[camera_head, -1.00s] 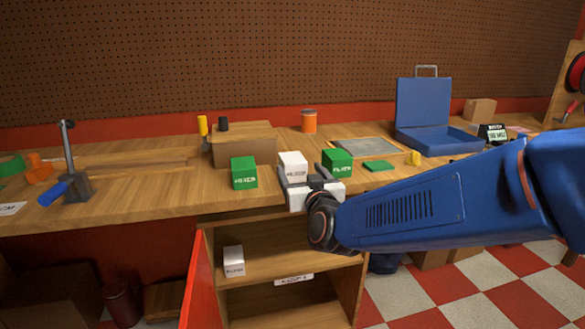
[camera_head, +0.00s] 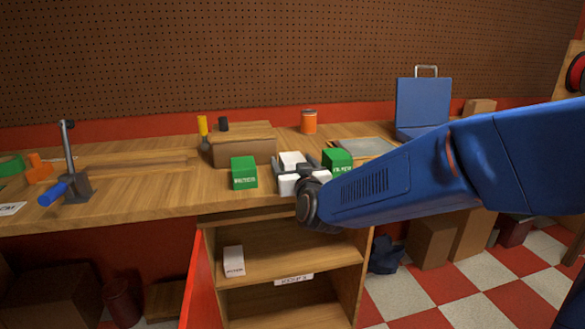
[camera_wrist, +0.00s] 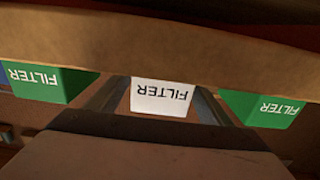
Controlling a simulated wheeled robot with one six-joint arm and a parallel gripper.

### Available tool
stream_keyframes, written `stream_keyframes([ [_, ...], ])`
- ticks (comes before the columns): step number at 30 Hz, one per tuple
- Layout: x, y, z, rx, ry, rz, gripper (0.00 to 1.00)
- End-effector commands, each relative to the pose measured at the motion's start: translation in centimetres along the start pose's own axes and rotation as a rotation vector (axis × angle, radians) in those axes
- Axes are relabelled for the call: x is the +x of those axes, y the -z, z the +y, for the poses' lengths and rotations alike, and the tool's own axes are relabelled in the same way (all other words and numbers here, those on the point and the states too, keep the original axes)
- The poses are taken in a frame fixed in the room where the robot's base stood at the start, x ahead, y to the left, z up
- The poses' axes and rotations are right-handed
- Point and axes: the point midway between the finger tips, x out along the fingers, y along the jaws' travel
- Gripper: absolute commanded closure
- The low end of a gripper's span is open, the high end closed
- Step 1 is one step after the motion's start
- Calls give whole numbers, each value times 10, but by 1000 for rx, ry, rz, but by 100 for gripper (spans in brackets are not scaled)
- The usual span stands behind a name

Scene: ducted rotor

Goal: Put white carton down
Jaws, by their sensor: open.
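The white carton (camera_head: 291,159) stands on the wooden workbench (camera_head: 130,212) between two green cartons, one on the left (camera_head: 244,173) and one on the right (camera_head: 337,158). My gripper (camera_head: 293,166) is open, low at the bench's front edge, partly in front of the white carton. In the wrist view the white carton (camera_wrist: 162,96), lettered FILTER, sits between the spread fingers, and I cannot tell whether either finger touches it. The green cartons flank it there, at left (camera_wrist: 47,82) and right (camera_wrist: 262,108). My gripper hides the white carton's lower part in the head view.
Another white carton (camera_head: 233,261) stands on the shelf of the open cabinet below. A cardboard box (camera_head: 243,150) and an orange can (camera_head: 309,121) are behind. A blue case (camera_head: 423,103) stands at right. The left bench holds a clamp-like tool (camera_head: 70,170).

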Motion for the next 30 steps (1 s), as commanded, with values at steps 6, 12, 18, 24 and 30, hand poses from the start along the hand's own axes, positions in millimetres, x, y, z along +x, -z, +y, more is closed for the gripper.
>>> stream_keyframes([
  [6,0,0,0,0,0,0,67],
  [12,0,0,0,0,0,1,80],
  [18,0,8,0,0,0,2,80],
  [24,0,41,0,1,0,5,80],
  [30,-1,76,0,1,0,3,80],
])
